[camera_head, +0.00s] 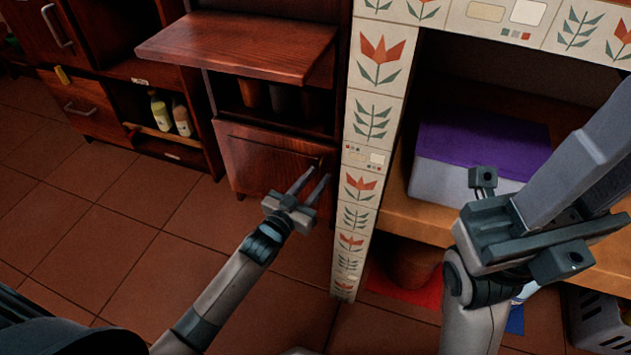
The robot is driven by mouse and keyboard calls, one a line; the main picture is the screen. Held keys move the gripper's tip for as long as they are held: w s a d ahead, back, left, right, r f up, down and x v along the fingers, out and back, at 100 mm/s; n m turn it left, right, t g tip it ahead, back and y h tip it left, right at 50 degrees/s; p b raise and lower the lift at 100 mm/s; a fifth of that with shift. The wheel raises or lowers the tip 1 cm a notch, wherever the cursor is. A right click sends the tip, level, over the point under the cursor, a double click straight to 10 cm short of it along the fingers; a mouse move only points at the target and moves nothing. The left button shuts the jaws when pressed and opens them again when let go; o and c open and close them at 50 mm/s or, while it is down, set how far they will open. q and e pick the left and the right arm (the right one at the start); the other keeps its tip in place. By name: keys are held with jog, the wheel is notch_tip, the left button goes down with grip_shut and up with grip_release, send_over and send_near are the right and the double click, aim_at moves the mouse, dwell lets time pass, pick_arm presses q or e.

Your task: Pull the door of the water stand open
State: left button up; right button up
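The water stand (238,42) is a reddish-brown wooden cabinet left of the tiled pillar, with a wide shelf jutting out on top and an open niche below it. Its door (262,158) is the wooden panel under the niche and looks closed. A small dark handle seems to sit near the door's right edge, partly hidden by my fingers. My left gripper (318,172) is in front of that right edge, its two fingers apart with a narrow gap. Whether they touch the handle cannot be told. My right gripper (590,165) is close to the camera at right, away from the stand; its fingertips are unclear.
The tiled pillar (366,120) stands just right of my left gripper. Behind my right gripper, a purple-topped box (478,142) sits on a wooden shelf. Dark cups (287,97) stand in the niche. Bottles (160,111) stand in a left cabinet. The tiled floor (130,215) before the stand is clear.

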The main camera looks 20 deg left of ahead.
pick_arm(q)
grip_shut()
jog(key=shift+s, duration=0.1)
